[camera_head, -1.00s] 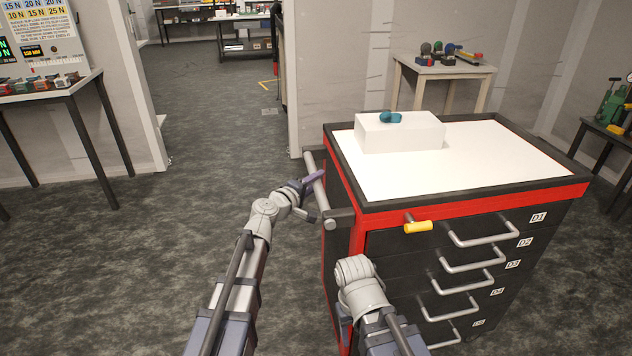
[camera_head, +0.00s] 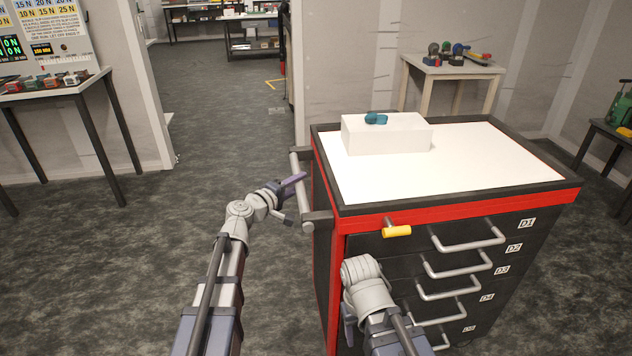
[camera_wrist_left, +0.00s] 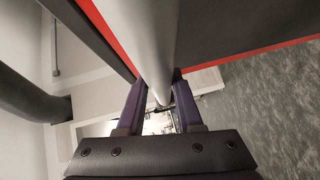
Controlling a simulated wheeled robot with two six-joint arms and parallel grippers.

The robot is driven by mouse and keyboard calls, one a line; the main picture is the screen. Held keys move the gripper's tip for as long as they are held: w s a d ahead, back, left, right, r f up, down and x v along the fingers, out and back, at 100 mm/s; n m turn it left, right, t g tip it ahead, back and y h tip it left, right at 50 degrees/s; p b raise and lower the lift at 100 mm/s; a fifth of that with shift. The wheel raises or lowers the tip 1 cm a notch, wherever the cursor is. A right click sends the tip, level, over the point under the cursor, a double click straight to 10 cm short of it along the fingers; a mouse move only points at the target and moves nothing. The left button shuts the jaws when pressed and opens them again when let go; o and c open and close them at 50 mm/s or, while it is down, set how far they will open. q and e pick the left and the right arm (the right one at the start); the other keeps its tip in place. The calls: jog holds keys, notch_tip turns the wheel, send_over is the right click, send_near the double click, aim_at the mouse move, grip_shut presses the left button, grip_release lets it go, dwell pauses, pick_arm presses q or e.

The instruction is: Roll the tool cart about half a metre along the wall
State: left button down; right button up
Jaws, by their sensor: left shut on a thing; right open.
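The tool cart (camera_head: 330,262) is black with red trim, a white top and several drawers with bar handles facing me. A grey push handle (camera_head: 301,185) runs along its left side. My left gripper (camera_head: 298,180) is shut on this handle. In the left wrist view the fingers (camera_wrist_left: 158,98) sit on either side of the grey bar (camera_wrist_left: 155,40). My right gripper is hidden in the head view; only the wrist of my right arm shows, low in front of the drawers. A yellow grip (camera_head: 397,231) sits at the cart's front top left.
A white box (camera_head: 385,137) with a teal item (camera_head: 376,118) stands on the cart top. A small table (camera_head: 452,70) with tools stands behind at the wall. A bench (camera_head: 45,95) is at the left, with open grey floor between.

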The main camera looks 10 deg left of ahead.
pick_arm(q)
jog(key=s+a, duration=0.3)
jog(key=a, duration=1)
jog(key=s+a, duration=0.4)
jog(key=a, duration=1)
jog(key=s+a, duration=0.3)
jog(key=a, duration=1.1)
jog(key=shift+s, duration=0.4)
jog(key=shift+a, duration=0.2)
jog(key=c, duration=0.7)
grip_release()
jog(key=shift+a+f, duration=0.1)
jog(key=shift+c, duration=0.2)
jog(key=shift+o, duration=0.8)
jog(key=shift+s, duration=0.1)
jog(key=p+v, duration=0.1)
jog(key=v, duration=0.6)
jog(key=shift+s+a, duration=0.15)
jog(key=shift+s, duration=0.15)
